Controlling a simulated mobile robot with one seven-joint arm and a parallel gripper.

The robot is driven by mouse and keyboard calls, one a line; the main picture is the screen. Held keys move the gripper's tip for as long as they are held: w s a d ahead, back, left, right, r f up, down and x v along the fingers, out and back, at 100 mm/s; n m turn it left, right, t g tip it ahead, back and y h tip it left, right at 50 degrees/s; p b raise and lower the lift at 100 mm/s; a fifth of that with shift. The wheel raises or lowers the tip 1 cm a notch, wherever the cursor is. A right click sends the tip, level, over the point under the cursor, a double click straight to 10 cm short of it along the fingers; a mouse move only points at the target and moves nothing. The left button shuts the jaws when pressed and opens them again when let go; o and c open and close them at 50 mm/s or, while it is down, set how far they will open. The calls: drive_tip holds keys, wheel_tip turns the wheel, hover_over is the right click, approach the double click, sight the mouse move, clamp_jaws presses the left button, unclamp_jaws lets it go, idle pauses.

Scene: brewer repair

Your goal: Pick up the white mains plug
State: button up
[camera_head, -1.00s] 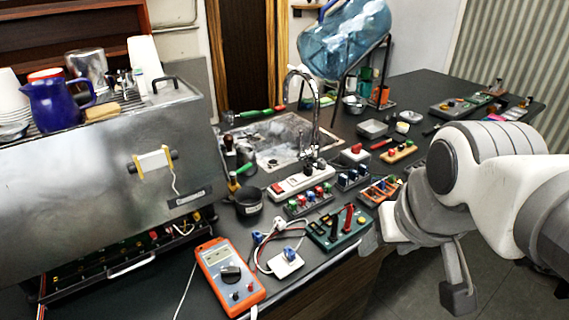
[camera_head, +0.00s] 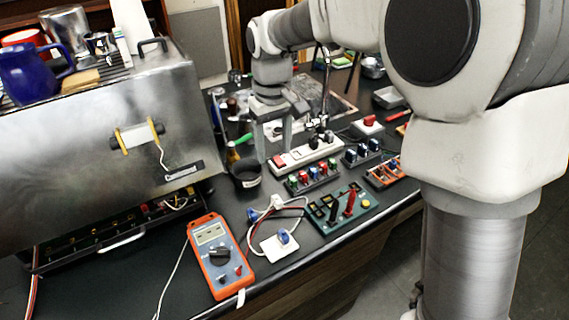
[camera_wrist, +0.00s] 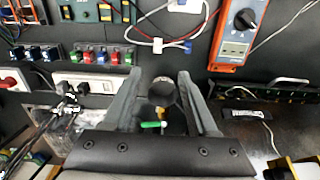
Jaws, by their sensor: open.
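A small white piece that looks like the white mains plug (camera_head: 277,202) lies on the dark counter at the end of a looped red and white cable. It also shows at the top of the wrist view (camera_wrist: 157,45). A blue connector lies close to it. My gripper (camera_head: 275,152) points down with its fingers apart, farther back over the counter, near the left end of the white power strip (camera_head: 308,152) and the black cup (camera_head: 246,174). In the wrist view my gripper (camera_wrist: 160,76) is empty, with the cup seen between and below its fingers. It is apart from the plug.
A white plate with a blue knob (camera_head: 281,244), an orange multimeter (camera_head: 217,257) and a green board with red and black parts (camera_head: 340,207) surround the cable. The steel brewer (camera_head: 100,150) stands at left. Switch blocks (camera_head: 313,178) and a sink (camera_head: 325,97) lie behind.

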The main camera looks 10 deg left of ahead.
drive_tip(key=f, duration=0.1)
hover_over(277, 199)
drive_tip(key=f, duration=1.1)
drive_tip(key=shift+s+a+f, duration=0.15)
drive_tip(key=shift+a+f, duration=0.05)
drive_tip(key=shift+a, duration=0.1)
drive_tip(key=shift+w+d+f, duration=0.1)
drive_tip(key=shift+d+f, duration=0.05)
drive_tip(key=shift+f, duration=1.2)
drive_tip(key=shift+w+d+f, duration=0.1)
drive_tip(key=shift+f, duration=1.25)
drive_tip(key=shift+c, duration=0.3)
clamp_jaws()
